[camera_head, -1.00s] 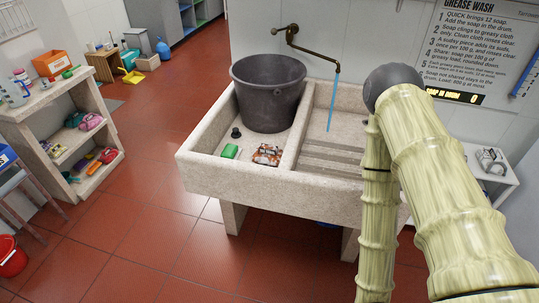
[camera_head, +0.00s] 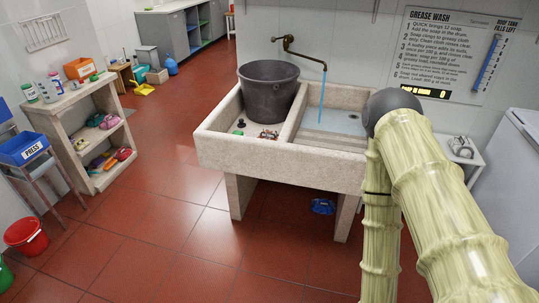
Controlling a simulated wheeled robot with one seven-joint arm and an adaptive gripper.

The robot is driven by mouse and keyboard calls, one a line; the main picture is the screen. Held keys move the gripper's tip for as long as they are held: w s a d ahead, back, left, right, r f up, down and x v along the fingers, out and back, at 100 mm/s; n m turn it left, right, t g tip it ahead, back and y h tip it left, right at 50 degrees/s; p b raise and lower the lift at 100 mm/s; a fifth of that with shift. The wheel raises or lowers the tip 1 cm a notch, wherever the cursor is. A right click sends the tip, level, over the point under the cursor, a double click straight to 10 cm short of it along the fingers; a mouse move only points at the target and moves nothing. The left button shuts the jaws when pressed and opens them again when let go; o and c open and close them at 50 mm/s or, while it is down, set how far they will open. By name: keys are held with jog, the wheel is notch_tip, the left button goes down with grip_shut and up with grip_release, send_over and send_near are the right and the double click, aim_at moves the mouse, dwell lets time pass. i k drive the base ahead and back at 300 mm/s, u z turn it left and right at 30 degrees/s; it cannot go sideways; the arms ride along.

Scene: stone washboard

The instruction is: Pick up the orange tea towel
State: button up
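A small crumpled orange-and-white patterned cloth (camera_head: 268,134) lies in the left basin of the stone sink (camera_head: 280,158), partly hidden by the front rim. It may be the orange tea towel; it is too small to be sure. A dark grey drum (camera_head: 270,92) stands in the same basin behind it. A green block (camera_head: 238,132) shows just over the rim to its left. My arm crosses the right side of the view, in front of the sink's right end. My gripper is out of view, so its hold cannot be seen.
Blue water runs from the brass tap (camera_head: 302,54) into the right basin. A stone shelf (camera_head: 75,120) with coloured items, a blue bin (camera_head: 22,148) and a red bucket (camera_head: 25,236) stand at left. A blue thing (camera_head: 323,206) lies under the sink. The red floor between is open.

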aim_at(268, 135)
jog(key=u, duration=1)
jog(key=i, duration=1.2)
jog(key=z, duration=0.85)
